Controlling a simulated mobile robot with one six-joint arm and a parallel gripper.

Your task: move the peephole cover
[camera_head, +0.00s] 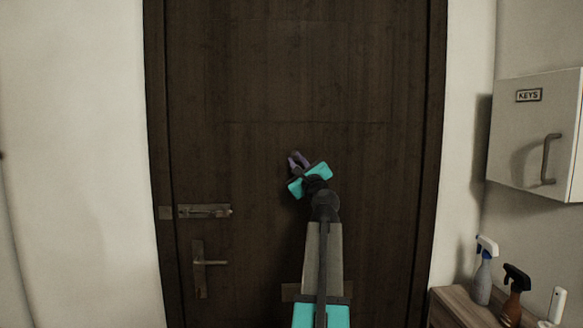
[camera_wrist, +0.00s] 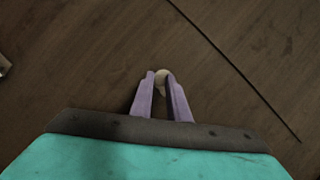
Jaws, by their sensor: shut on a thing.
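The peephole cover (camera_wrist: 162,75) shows in the wrist view as a small pale round piece on the dark wooden door (camera_head: 300,70). My gripper (camera_head: 297,158) has purple fingers and reaches up to the middle of the door. In the wrist view my gripper (camera_wrist: 158,82) is shut on the peephole cover, with a fingertip on each side of it. The fingers hide part of the cover. In the head view the cover cannot be made out behind the fingers.
A door latch (camera_head: 205,211) and a lever handle (camera_head: 208,262) are at the door's left. A white key cabinet (camera_head: 515,150) hangs on the right wall. Spray bottles (camera_head: 483,275) stand on a wooden cabinet (camera_head: 460,303) at lower right. The upper door face is clear.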

